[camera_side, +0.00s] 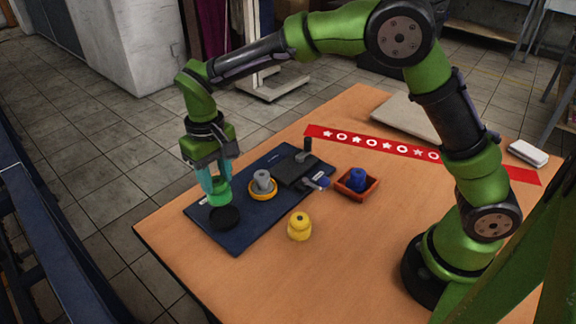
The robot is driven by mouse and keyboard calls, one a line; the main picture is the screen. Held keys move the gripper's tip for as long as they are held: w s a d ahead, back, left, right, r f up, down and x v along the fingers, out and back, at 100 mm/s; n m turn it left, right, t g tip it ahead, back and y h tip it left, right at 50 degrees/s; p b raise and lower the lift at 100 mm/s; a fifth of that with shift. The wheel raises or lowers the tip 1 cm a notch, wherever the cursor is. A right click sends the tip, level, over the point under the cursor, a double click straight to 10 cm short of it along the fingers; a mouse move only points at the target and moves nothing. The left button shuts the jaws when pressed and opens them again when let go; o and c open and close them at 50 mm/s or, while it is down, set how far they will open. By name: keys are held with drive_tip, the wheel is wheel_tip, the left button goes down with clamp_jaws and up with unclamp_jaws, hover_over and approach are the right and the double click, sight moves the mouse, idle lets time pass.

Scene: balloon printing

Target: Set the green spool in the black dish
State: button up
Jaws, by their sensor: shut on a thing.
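The green spool (220,195) is between the teal fingers of my gripper (217,184), which is shut on it. It looks upright and held just above the black dish (225,218). In this picture the spool's lower edge comes close to the dish's far rim; I cannot tell whether they touch. The black dish is round and sits at the left end of the dark blue mat (240,236). The fingers hide part of the spool.
A blue spool (357,180) sits in a red-brown square tray (343,190).

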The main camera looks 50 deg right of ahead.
sight(220, 198)
drive_tip(key=shift+f, duration=2.35)
drive_tip(key=shift+f, duration=1)
drive_tip(key=o, duration=1)
